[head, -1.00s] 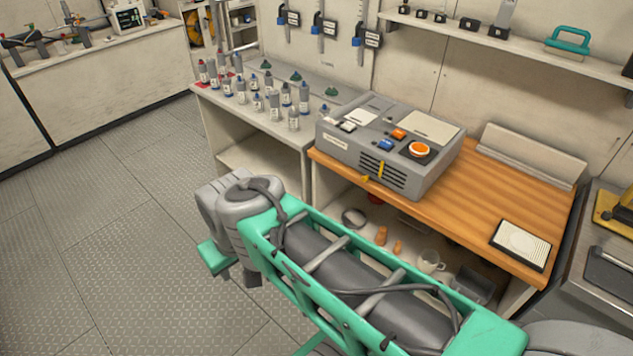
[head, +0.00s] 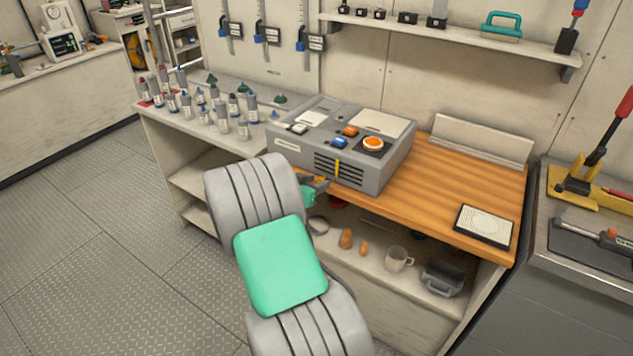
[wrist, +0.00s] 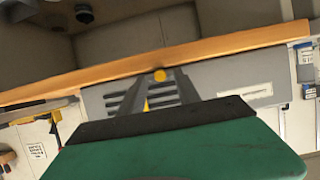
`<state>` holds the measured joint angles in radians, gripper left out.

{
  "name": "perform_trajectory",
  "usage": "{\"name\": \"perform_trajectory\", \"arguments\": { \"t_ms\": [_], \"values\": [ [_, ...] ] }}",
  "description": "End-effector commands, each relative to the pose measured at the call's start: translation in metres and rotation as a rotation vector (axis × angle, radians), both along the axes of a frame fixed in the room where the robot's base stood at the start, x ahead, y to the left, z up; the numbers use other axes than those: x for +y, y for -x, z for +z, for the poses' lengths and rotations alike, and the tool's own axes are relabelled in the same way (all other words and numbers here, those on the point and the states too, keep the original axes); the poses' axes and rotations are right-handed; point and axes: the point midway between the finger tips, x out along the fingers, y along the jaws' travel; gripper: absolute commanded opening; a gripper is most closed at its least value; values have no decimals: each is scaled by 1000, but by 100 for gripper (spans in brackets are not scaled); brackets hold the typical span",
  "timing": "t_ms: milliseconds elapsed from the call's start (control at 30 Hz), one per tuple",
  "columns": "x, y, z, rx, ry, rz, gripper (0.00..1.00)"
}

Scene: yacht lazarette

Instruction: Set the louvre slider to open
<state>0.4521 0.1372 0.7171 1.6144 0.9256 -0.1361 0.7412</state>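The grey box (head: 388,165) stands on the wooden bench top. Its front has dark louvre slots (head: 352,177) crossed by an upright yellow strip (head: 337,168). The slider's yellow knob (head: 320,179) shows at the lower left of the strip; in the wrist view the knob (wrist: 160,75) is at the box's edge by the wood. My gripper (head: 322,186) is at the front face beside the knob, partly behind my own arm. In the wrist view its green and black body covers the bottom, with the louvre beyond. I cannot tell whether the fingers touch the knob or how far apart they are.
The box top carries an orange round knob (head: 373,143), a blue switch (head: 339,142) and an orange switch (head: 350,131). Several bottles stand on the counter to the left. A mug (head: 398,260) is on the shelf below.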

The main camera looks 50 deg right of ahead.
Motion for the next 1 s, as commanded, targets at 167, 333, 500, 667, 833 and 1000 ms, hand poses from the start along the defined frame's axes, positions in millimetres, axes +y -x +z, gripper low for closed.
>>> {"name": "perform_trajectory", "arguments": {
  "t_ms": [167, 333, 500, 667, 833, 1000],
  "values": [
    [-6, -1, -3, -1, -1, 1, 39],
    [-6, -1, -3, -1, -1, 2, 37],
    [-6, -1, -3, -1, -1, 2, 23],
    [-6, -1, -2, -1, -1, 2, 10],
    [-5, -1, -2, -1, -1, 2, 0],
    [-5, -1, -2, -1, -2, 2, 0]
  ]
}}
